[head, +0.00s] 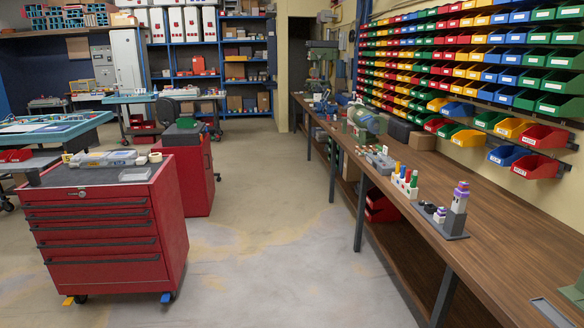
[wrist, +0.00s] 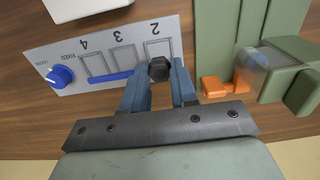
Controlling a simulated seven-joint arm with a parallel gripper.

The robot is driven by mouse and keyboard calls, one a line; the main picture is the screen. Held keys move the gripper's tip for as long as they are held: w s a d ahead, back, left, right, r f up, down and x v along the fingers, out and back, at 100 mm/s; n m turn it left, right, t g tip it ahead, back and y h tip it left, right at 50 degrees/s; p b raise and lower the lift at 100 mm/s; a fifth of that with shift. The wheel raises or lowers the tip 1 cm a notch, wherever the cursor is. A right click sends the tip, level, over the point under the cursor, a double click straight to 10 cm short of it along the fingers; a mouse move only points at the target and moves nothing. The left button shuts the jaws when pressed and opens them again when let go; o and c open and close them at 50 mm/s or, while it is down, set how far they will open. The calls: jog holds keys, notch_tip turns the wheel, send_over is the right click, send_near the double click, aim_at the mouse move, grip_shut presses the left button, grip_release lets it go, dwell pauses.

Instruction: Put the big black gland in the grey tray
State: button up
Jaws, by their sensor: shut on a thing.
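My gripper (wrist: 158,78) shows in the wrist view with its two blue fingers on either side of a black hexagonal piece, the black gland (wrist: 159,68). The fingers are shut on it. The gland sits in front of a light grey panel (wrist: 72,52), near the recess marked 2; I cannot tell whether it touches the panel. Its lower part is hidden by the fingers. I cannot make out a grey tray for certain in either view. My gripper does not show in the head view.
The panel has more recesses marked 3 and 4, a blue bar (wrist: 110,77) and a blue knob (wrist: 60,76). A green device (wrist: 285,70) with an orange part (wrist: 213,87) stands at right. In the head view, a long wooden bench (head: 475,195) holds several fittings.

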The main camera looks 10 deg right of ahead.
jog(key=shift+n, duration=0.4)
jog(key=w, duration=0.1)
jog(key=w+a, duration=0.1)
jog(key=w, duration=0.1)
jog(key=w+a, duration=0.1)
jog(key=w, duration=0.1)
jog(key=shift+w+a+r, duration=0.1)
jog(key=shift+w+a, duration=0.05)
jog(key=shift+a, duration=0.1)
jog(key=w+a, duration=0.4)
jog(key=a, duration=0.1)
send_over(560, 323)
jog(key=shift+d, duration=0.1)
jog(key=shift+m, duration=0.4)
jog(key=shift+f, duration=0.2)
jog(key=shift+f, duration=2.5)
jog(key=shift+f, duration=0.1)
